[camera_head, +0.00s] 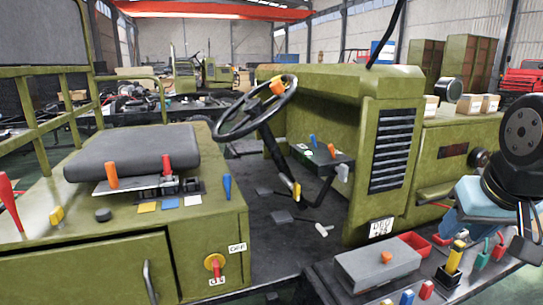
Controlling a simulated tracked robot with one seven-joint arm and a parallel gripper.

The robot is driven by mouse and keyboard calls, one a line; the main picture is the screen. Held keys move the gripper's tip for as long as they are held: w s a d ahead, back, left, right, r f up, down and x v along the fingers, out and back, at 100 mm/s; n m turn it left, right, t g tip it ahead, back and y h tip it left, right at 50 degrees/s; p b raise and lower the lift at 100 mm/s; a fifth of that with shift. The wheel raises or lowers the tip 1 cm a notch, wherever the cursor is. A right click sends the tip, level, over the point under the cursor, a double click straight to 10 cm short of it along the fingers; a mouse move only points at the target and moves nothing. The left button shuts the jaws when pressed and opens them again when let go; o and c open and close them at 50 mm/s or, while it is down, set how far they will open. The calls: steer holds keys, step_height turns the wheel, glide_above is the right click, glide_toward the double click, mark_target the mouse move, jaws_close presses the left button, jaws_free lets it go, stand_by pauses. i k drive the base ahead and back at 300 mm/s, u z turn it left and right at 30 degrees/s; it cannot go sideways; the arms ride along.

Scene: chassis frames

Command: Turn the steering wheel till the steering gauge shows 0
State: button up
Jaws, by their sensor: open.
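The black steering wheel (256,107) stands tilted on its column in the open cab, left of the green hood. An orange knob (278,87) sits on the upper right of its rim. I cannot make out a steering gauge reading; a small dark panel (325,160) with green, blue and red parts lies right of the column, its markings too small to read. My gripper (525,246) is at the right edge of the view, open, pointing down and far from the wheel. Nothing shows between its fingers.
A grey seat (135,152) and a green console with levers stand at the left. The green hood (398,95) with a black grille lies between the wheel and my arm. A front bench holds a grey box (377,264), a red tray (414,244) and several coloured handles.

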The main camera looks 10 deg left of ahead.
mark_target(256, 111)
steer(key=z, duration=1.25)
steer(key=k, duration=0.95)
steer(key=u, duration=1.85)
steer(key=i, duration=0.85)
steer(key=u, duration=0.1)
